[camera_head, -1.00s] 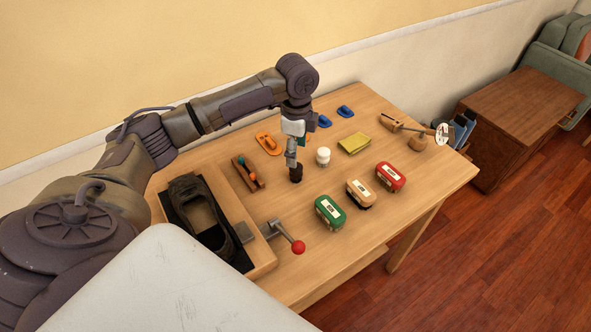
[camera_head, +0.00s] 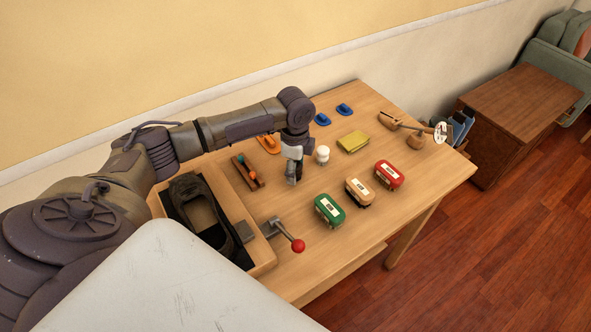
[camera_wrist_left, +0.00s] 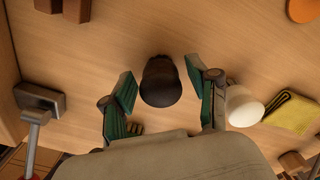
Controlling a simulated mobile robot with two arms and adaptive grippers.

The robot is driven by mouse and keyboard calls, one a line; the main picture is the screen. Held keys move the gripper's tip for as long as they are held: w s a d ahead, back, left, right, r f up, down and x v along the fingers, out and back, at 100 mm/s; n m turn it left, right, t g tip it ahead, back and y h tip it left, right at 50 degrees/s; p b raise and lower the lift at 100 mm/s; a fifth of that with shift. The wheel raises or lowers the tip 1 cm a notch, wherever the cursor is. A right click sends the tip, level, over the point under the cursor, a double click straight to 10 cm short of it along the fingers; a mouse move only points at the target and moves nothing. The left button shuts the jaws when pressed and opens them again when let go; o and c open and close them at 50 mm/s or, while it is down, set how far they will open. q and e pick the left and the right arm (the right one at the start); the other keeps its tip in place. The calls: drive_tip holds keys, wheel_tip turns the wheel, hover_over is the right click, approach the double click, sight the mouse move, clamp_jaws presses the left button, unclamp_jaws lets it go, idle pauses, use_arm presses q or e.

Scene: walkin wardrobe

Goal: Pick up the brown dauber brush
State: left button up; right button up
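The brown dauber brush (camera_wrist_left: 160,82) shows in the left wrist view as a small, very dark brown rounded shape on the table. It lies between the two green-padded fingers of my left gripper (camera_wrist_left: 161,90), with a gap on each side. The gripper is open. In the head view my left gripper (camera_head: 292,178) points down low over the table, left of a white-topped item, and hides most or all of the brush. My right gripper is in neither view.
The white-topped item (camera_head: 323,155) stands close beside the gripper. Green (camera_head: 329,210), tan (camera_head: 359,191) and red (camera_head: 389,174) brushes sit toward the front. A red-knobbed lever (camera_head: 298,246) and a wooden box with a shoe (camera_head: 205,215) are at left. A yellow cloth (camera_head: 353,142) lies behind.

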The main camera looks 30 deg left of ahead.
sight(298, 166)
use_arm(q)
drive_tip(key=c, duration=0.8)
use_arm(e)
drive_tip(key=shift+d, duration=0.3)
use_arm(q)
drive_tip(key=shift+r, duration=0.45)
drive_tip(key=r, duration=0.3)
drive_tip(key=shift+d+r+b, duration=0.25)
drive_tip(key=shift+d+b, duration=0.1)
drive_tip(key=shift+d, duration=0.05)
drive_tip(key=d+r, duration=0.2)
drive_tip(key=d, duration=0.1)
drive_tip(key=d+r, duration=0.2)
drive_tip(key=d, duration=0.2)
drive_tip(key=s+d+r+b, duration=0.1)
drive_tip(key=d+r, duration=0.1)
drive_tip(key=d, duration=0.2)
drive_tip(key=shift+s+r, duration=0.1)
drive_tip(key=shift+r, duration=0.2)
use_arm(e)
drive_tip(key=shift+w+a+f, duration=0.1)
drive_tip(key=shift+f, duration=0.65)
use_arm(q)
drive_tip(key=shift+a, duration=0.1)
drive_tip(key=o, duration=0.4)
clamp_jaws()
